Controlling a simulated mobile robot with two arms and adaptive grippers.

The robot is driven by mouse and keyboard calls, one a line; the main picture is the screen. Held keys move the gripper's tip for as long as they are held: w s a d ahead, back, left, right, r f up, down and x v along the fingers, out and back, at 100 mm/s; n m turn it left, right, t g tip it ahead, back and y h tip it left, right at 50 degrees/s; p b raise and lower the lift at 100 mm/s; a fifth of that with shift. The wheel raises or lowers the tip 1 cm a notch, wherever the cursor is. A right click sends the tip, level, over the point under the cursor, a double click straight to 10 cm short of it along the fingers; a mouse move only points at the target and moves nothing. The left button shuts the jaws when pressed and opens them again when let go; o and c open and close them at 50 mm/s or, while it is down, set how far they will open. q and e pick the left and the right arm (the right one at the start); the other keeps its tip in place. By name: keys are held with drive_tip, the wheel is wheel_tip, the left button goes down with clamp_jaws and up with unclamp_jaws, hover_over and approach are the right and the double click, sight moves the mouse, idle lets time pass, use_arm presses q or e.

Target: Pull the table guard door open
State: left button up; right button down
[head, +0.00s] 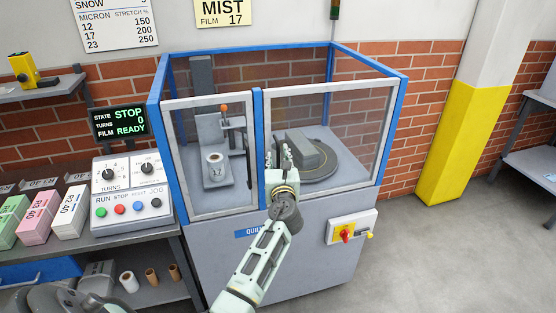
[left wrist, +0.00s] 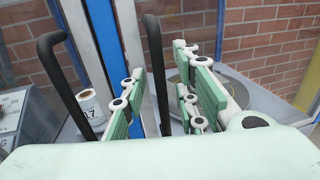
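The table guard door (head: 335,87) is the wide clear panel with a grey frame on the right side of the blue-framed machine. It looks closed. Its black bar handle (left wrist: 157,65) stands upright in the left wrist view. In the head view the gripper mostly hides this handle. My right gripper is not in view.
A narrower film-side door (head: 207,99) is left of the post, with its own black handle (left wrist: 60,80) close to my left finger. Behind the guard is a turntable (head: 325,174) with a grey block (head: 304,151). A red-and-yellow switch (head: 347,233) sits below. Floor at right is clear.

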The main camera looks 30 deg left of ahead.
use_arm(q)
clamp_jaws()
drive_tip(key=shift+d, duration=0.1)
idle(0.4)
